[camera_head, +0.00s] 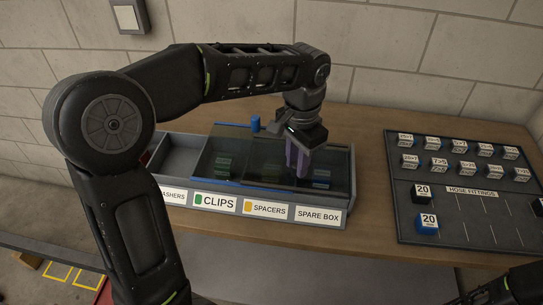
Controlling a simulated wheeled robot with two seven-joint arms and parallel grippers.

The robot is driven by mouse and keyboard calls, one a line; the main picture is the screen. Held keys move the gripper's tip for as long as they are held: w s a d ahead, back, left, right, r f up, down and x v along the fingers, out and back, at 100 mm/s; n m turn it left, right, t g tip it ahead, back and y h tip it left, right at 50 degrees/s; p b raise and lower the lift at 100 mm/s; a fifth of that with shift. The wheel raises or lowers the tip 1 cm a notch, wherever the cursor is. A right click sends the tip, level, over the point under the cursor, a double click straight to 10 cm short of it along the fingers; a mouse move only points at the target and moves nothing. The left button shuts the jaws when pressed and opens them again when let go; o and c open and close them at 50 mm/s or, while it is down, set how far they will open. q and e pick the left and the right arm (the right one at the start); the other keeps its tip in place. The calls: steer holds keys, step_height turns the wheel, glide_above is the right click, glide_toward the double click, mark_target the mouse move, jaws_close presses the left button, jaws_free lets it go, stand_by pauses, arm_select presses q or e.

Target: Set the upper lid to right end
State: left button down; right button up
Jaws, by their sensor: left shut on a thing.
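The upper lid (338,170) spans the right end, over the spare box part. My left gripper (298,160) points down over the right half of the box and is shut on the lid's purple handle, which its fingers partly hide. A blue knob (255,123) stands at the back of the lids. The lids overlap, so their exact edges are hard to tell.
The left compartment (181,160) of the box is uncovered. Bare wood table (370,220) lies between box and board.

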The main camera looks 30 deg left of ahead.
arm_select(q)
steer(key=shift+w+d, duration=0.1)
steer(key=shift+d, duration=0.1)
steer(key=c, duration=1.2)
jaws_free()
steer(key=shift+d, duration=0.1)
steer(key=shift+r, duration=0.5)
step_height(320, 180, up, 6)
steer(key=shift+f+p, duration=0.1)
steer(key=shift+p, duration=0.35)
steer(key=shift+r+p, duration=0.4)
steer(key=shift+r, duration=0.2)
steer(key=shift+f, duration=0.1)
